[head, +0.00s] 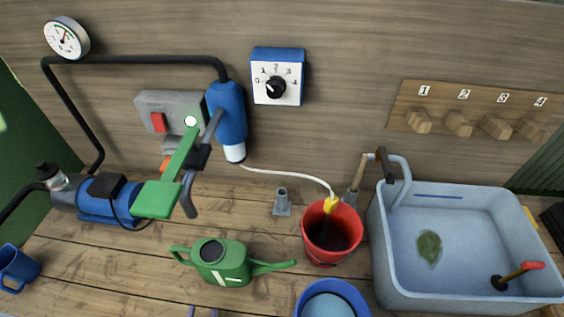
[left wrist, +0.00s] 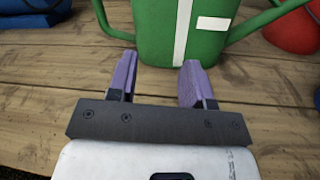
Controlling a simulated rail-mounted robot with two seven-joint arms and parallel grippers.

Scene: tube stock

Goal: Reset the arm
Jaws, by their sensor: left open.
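My left gripper (head: 202,312) shows only as two purple fingertips at the bottom edge of the head view. In the left wrist view (left wrist: 158,68) its two purple fingers stand apart with nothing between them. The fingers point toward the green watering can (head: 222,264), which stands upright on the bench. The can also fills the top of the left wrist view (left wrist: 220,45), just beyond the fingertips; I cannot tell if they touch it. The rest of my left arm is out of the head view. My right gripper is in neither view.
A red bucket (head: 347,246) with a white hose in it and a blue bowl (head: 301,304) stand right of the can. A blue pump (head: 100,213) and mug (head: 30,271) are left. A sink (head: 465,292) is far right. Bare bench lies left of the can.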

